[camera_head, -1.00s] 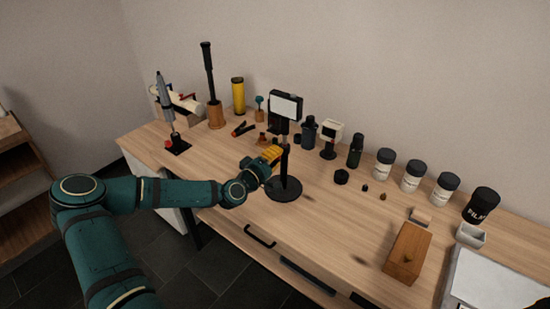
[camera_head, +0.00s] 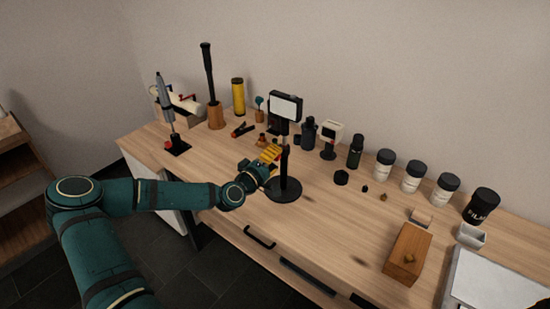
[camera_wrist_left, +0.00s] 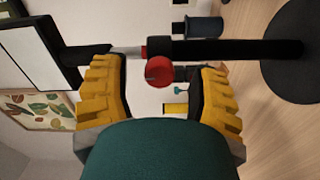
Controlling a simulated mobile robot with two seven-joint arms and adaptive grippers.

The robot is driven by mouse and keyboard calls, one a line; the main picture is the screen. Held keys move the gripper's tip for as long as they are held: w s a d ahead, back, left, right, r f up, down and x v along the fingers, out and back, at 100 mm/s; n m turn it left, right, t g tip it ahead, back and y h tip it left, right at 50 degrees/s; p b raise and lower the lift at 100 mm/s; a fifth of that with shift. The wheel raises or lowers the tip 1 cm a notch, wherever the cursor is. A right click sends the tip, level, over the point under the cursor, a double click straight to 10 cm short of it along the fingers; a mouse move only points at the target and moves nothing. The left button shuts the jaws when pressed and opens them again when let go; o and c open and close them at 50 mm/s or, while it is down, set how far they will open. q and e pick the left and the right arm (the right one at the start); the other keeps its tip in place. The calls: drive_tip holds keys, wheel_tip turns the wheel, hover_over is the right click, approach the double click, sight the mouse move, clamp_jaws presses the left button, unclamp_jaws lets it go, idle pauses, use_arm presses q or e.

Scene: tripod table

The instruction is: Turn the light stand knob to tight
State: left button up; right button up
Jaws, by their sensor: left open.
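The light stand has a round black base (camera_head: 284,195), a black pole (camera_head: 284,160) and a lamp head with a white panel (camera_head: 285,107). My left gripper (camera_head: 271,158) is beside the pole, below the lamp head. Its yellow fingers (camera_wrist_left: 161,68) are open, one on each side of the knob, with visible gaps. The knob is not clearly visible in the head view. My right gripper is out of view.
Left of the stand are a soldering-iron-like tool (camera_head: 167,115), a yellow cylinder (camera_head: 238,97) and red-black pliers (camera_head: 242,129). Right of it are a small monitor-like device (camera_head: 331,136), several jars (camera_head: 412,175) and a wooden block (camera_head: 408,254).

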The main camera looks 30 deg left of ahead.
use_arm(q)
drive_tip(key=s, duration=1.1)
drive_tip(key=shift+s+a, duration=0.15)
drive_tip(key=shift+a, duration=0.15)
